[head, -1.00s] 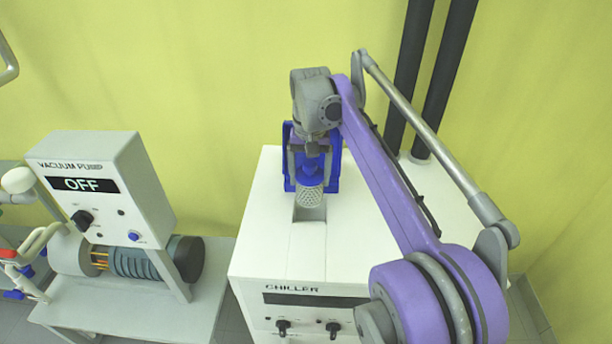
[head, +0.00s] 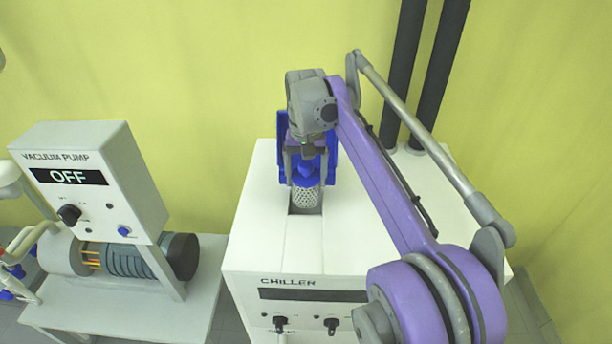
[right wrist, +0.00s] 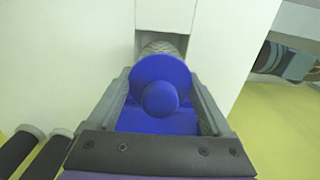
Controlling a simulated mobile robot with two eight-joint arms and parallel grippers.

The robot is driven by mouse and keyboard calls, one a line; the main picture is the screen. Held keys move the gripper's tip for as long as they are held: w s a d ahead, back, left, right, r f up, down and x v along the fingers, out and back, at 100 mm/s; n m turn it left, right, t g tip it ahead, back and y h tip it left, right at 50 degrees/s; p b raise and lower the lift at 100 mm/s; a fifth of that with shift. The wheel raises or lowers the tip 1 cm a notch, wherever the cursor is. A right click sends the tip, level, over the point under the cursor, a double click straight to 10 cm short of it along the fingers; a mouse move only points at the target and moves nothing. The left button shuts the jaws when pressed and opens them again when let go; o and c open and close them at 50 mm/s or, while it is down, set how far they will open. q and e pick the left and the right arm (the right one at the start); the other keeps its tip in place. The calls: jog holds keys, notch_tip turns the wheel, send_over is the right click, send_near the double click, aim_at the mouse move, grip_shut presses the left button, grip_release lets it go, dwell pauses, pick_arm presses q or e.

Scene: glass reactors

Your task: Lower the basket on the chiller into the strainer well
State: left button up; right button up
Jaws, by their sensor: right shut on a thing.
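The basket (head: 306,196) is a pale perforated cylinder with a blue round top and knob. My right gripper (head: 305,176) is shut on it by the blue top and holds it roughly upright. In the right wrist view, the blue knob (right wrist: 160,98) lies between the grey fingers, with a little mesh (right wrist: 162,47) showing beyond the blue disc. The strainer well (head: 304,210) is a rectangular opening in the white top of the chiller (head: 265,225). The basket's lower end overlaps the well in the picture; I cannot tell how far it is inside. My left gripper is not in view.
The vacuum pump (head: 95,180), its display reading OFF, stands on a separate low bench to the left.

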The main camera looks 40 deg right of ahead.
aim_at(306, 195)
jog(key=shift+f, duration=0.25)
jog(key=shift+f+b, duration=0.4)
jog(key=shift+f, duration=0.3)
jog(key=shift+f, duration=0.15)
jog(key=shift+f+b, duration=0.7)
jog(key=shift+f, duration=0.85)
jog(key=shift+f, duration=0.35)
jog(key=shift+f, duration=0.1)
